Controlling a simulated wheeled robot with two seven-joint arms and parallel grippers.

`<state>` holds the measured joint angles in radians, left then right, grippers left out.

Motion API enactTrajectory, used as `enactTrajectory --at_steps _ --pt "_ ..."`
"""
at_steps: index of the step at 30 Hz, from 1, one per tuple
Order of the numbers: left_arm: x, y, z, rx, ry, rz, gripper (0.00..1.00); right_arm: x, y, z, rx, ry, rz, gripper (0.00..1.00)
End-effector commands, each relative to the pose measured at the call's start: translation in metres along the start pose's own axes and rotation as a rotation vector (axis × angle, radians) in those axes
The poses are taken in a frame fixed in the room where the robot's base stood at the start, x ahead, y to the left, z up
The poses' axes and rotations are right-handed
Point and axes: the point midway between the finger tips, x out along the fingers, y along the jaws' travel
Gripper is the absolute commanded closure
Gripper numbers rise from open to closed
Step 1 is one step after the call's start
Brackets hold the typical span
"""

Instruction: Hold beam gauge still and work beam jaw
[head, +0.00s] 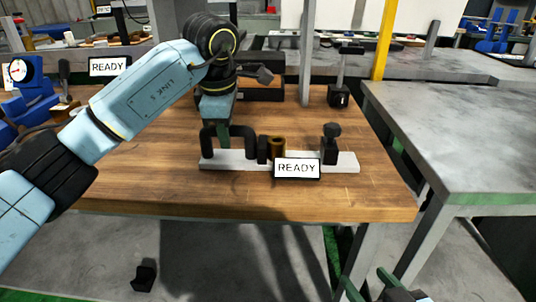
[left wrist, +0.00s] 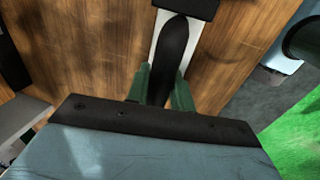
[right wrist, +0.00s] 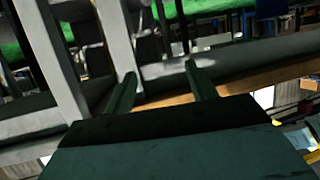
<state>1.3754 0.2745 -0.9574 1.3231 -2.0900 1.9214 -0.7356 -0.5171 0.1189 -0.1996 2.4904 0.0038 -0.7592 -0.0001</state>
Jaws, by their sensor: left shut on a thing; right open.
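The beam gauge (head: 232,161) is a long white bar lying flat on the wooden table, with a black arched handle (head: 243,133) at its left end. A brass-coloured cylinder (head: 277,146) sits near its middle beside a black block. The beam jaw, apparently the black block with a knob (head: 330,144), stands toward the right end. My left gripper (head: 222,140) is shut on the black handle; in the left wrist view its green fingers (left wrist: 162,88) lie on both sides of the handle. My right gripper (right wrist: 158,84) is open and empty, low at the right, away from the gauge.
A READY sign (head: 297,169) stands in front of the bar and hides part of it. Blue equipment (head: 33,100) is at the left of the table. A black-based stand (head: 339,95) is behind. A grey table (head: 455,130) is at the right, across a gap.

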Motion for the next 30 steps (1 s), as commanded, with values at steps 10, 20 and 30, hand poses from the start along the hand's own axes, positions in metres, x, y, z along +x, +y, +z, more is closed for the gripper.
enactTrajectory --at_steps 10,20,30 --pt "0.0 0.0 0.0 0.001 0.001 -0.002 1.0 0.0 0.0 0.0 0.0 -0.001 0.0 0.44" --pt "0.001 -0.001 0.0 0.001 0.001 -0.002 1.0 0.01 -0.015 -0.046 -0.191 0.14 -0.05 0.47" --pt "0.001 -0.001 0.0 0.001 0.001 -0.002 1.0 0.013 -0.064 -0.153 -1.005 0.51 -0.041 0.47"
